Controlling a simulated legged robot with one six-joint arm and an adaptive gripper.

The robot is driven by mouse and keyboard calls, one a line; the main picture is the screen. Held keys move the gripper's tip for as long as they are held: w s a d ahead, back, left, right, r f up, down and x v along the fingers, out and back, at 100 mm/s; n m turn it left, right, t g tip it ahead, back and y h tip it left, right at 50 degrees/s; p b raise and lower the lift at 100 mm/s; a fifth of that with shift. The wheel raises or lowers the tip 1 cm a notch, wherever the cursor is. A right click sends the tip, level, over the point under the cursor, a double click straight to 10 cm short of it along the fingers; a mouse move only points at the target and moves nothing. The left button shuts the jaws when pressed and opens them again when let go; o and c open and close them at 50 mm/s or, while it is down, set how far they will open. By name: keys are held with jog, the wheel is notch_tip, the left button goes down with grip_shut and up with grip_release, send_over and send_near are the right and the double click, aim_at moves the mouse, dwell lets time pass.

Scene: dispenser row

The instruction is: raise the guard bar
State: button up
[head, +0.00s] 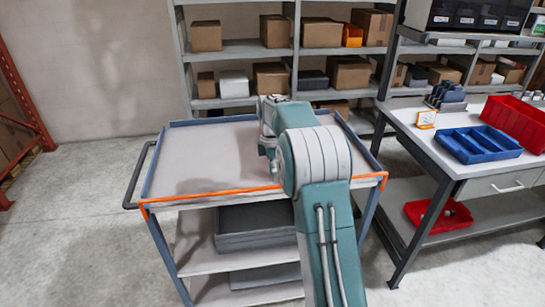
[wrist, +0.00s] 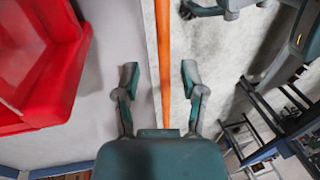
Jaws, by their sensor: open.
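The guard bar (head: 215,192) is a thin orange bar along the near edge of the grey cart (head: 205,155). It lies low, about level with the cart top, and my arm hides part of it. In the wrist view the bar (wrist: 163,50) runs upright through the middle of the picture. My gripper (wrist: 160,76) is open, with one finger on each side of the bar and a gap to each. I cannot tell how far above the bar the fingertips are.
A red bin (wrist: 35,65) is on the cart top, beside the left finger; my arm hides it in the head view. A workbench (head: 440,150) with a blue tray (head: 478,144) and red bin (head: 515,122) stands right. Shelves (head: 240,50) with boxes stand behind. Floor at left is clear.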

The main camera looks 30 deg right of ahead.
jog(key=v, duration=0.7)
jog(key=shift+r, duration=0.15)
jog(key=s+a+r+m+t, duration=0.4)
jog(key=s+a+r+m, duration=0.45)
jog(key=s, duration=0.65)
jog(key=s+a+f+m+t, duration=0.2)
jog(key=s+a+m, duration=0.1)
jog(key=s, duration=0.6)
jog(key=s+a+f+m+t, duration=0.2)
jog(key=s+a+m, duration=0.1)
jog(key=s, duration=0.6)
jog(key=shift+s+a+f+h, duration=0.2)
jog(key=shift+s+a+h, duration=0.15)
jog(key=shift+a, duration=0.35)
